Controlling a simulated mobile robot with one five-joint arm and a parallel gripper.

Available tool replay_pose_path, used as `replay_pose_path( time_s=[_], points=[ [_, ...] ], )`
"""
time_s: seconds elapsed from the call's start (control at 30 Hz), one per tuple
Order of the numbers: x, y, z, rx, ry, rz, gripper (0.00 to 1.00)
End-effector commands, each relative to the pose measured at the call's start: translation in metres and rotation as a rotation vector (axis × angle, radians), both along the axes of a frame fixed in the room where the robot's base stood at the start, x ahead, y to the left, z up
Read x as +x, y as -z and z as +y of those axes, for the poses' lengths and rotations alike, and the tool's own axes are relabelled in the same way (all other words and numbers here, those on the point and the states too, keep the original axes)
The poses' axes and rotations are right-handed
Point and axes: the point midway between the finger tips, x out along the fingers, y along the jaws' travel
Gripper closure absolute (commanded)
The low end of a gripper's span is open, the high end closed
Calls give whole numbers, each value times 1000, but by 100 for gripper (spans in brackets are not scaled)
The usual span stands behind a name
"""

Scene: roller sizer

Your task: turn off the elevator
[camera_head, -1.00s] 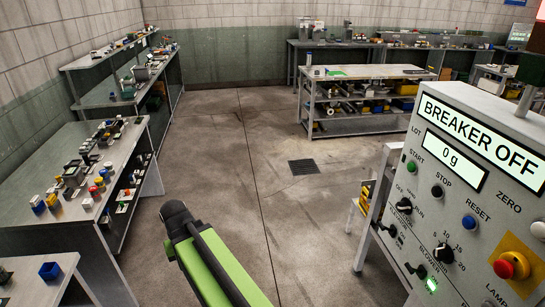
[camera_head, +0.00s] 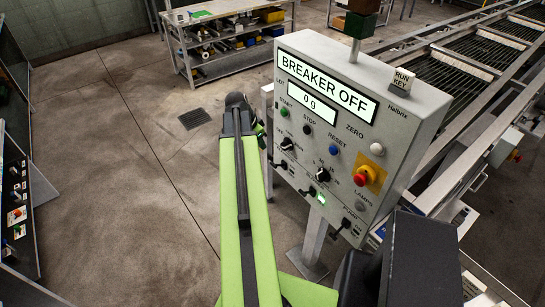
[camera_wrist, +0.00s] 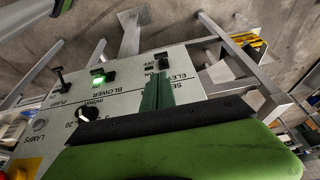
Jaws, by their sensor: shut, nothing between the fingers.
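The grey control panel (camera_head: 352,130) stands right of centre, its display (camera_head: 328,85) reading "BREAKER OFF" and "0 g". The elevator switch (camera_wrist: 163,60) is a small black lever above the partly hidden "ELEV" label in the wrist view, where the panel appears upside down. I cannot tell its position for sure. My gripper (camera_wrist: 158,88) is shut and empty, its dark green fingers over the panel face close to that switch. Whether they touch is unclear. In the head view my green arm hides most of the gripper. The blower switch (camera_wrist: 103,77) beside it glows green.
The pump lever (camera_wrist: 60,78) is beyond the blower switch. A red emergency button (camera_head: 361,179) on yellow and several knobs share the panel. A conveyor (camera_head: 465,75) runs behind at right. A bench (camera_head: 235,30) stands at the back.

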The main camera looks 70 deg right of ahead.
Motion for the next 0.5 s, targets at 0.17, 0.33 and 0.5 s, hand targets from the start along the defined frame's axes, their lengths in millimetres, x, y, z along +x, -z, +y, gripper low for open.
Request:
replay_pose_path(
  time_s=[0.17, 0.33, 0.5],
  points=[
    [0, 5, -1, 0, -2, 1, 100],
    [-2, 26, -6, 1, -3, 0, 100],
    [-9, 60, -16, 1, -2, 0, 100]
  ],
)
